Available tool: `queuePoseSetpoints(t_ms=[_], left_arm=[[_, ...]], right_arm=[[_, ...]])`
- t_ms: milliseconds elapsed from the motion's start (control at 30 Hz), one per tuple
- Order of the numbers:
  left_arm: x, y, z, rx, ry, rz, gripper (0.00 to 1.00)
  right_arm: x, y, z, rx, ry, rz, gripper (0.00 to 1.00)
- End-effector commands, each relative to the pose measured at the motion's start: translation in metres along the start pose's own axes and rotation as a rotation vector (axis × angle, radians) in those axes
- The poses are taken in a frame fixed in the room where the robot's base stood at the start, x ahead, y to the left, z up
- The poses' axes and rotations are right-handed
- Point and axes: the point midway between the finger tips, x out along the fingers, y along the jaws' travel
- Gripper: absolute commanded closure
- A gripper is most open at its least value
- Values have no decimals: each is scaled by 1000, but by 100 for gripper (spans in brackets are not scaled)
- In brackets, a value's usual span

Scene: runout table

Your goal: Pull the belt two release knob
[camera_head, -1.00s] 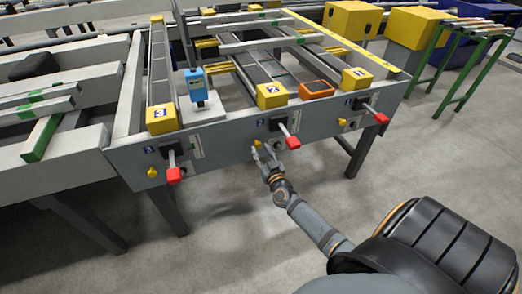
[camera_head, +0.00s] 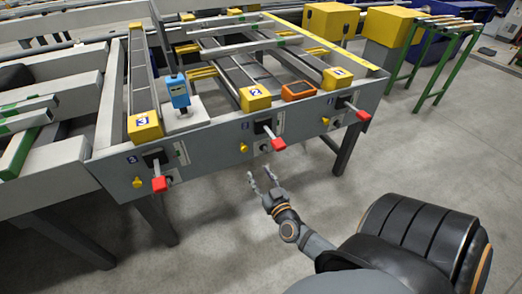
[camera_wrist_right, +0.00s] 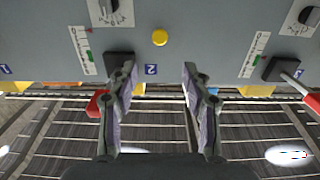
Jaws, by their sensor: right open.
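The belt two release knob (camera_head: 243,147) is a small yellow knob on the grey front panel, below and left of the yellow block marked 2 (camera_head: 255,98). It also shows in the right wrist view (camera_wrist_right: 160,37), beyond the fingertips and centred between them. My right gripper (camera_head: 262,175) is open and empty, in front of and below the panel, apart from the knob. Its two spread fingers show in the right wrist view (camera_wrist_right: 160,72). I cannot tell whether the knob sits pulled out or in. My left gripper is not in view.
A red-tipped lever (camera_head: 277,144) sticks out just right of the knob; in the right wrist view it is partly behind a finger. Similar levers and yellow knobs serve belt three (camera_head: 137,181) and belt one (camera_head: 325,121). Floor in front is clear.

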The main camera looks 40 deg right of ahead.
Motion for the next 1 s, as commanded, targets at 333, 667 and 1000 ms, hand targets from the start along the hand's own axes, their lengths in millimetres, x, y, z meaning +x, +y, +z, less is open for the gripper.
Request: queuePoseSetpoints(t_ms=[333,667,1000], left_arm=[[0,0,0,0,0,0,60],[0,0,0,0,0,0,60],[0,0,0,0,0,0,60]], right_arm=[[-5,0,0,1,0,1,51],[-6,-3,9,-5,-21,-15,51],[-86,-41,233,-100,-674,-256,51]])
